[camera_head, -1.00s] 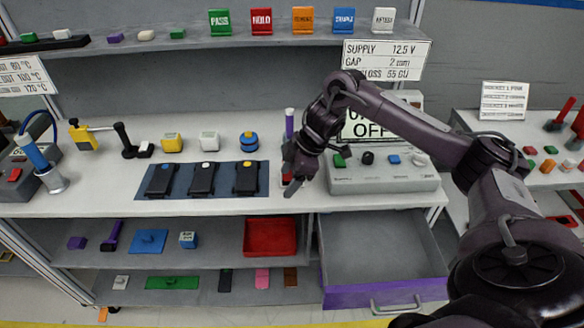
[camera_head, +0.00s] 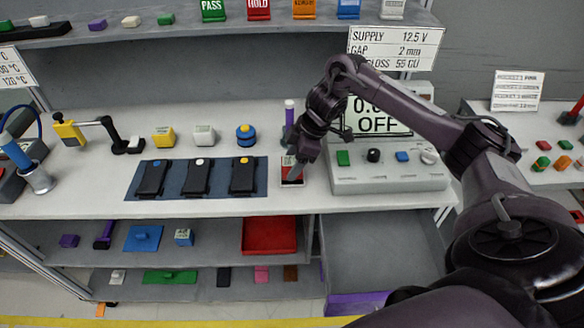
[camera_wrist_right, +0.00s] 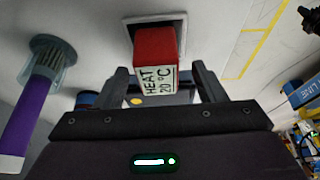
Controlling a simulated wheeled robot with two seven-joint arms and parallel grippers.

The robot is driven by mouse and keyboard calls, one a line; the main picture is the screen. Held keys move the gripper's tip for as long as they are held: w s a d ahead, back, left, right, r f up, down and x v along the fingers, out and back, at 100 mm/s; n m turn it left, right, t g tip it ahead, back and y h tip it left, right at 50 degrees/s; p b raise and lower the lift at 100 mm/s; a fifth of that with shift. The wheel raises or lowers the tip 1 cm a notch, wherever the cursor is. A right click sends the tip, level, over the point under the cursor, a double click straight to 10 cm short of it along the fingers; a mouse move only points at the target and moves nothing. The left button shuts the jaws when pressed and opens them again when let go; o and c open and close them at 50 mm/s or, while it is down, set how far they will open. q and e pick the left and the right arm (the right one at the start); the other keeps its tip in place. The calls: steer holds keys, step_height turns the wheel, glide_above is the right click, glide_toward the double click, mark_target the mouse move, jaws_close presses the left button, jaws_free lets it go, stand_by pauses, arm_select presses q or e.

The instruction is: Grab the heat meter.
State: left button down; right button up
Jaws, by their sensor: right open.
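The heat meter (camera_wrist_right: 156,60) is a small red block with a white label reading HEAT 20 °C. It stands on a white-edged square base on the bench, and in the head view (camera_head: 289,161) it is partly hidden by my right gripper. My right gripper (camera_head: 293,172) points down at the meter. In the wrist view my right gripper (camera_wrist_right: 162,88) is open, with one finger on each side of the labelled end of the meter. Gaps show beside the meter, so I see no grip on it. My left gripper is out of view.
A purple-handled tool in a round holder (camera_wrist_right: 45,65) stands close beside the meter. The grey supply box (camera_head: 390,181) is just right of my gripper. A dark blue mat (camera_head: 174,190) with black devices lies to the left. An open drawer (camera_head: 372,250) is below the bench.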

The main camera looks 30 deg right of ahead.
mark_target(293, 161)
steer(key=shift+x, duration=1.2)
steer(key=shift+w+f, duration=0.15)
steer(key=shift+f, duration=0.15)
steer(key=shift+c, duration=0.4)
steer(key=c, duration=1.1)
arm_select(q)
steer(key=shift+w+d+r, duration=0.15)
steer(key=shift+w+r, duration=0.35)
arm_select(e)
steer(key=shift+o, duration=0.2)
steer(key=shift+r, duration=0.1)
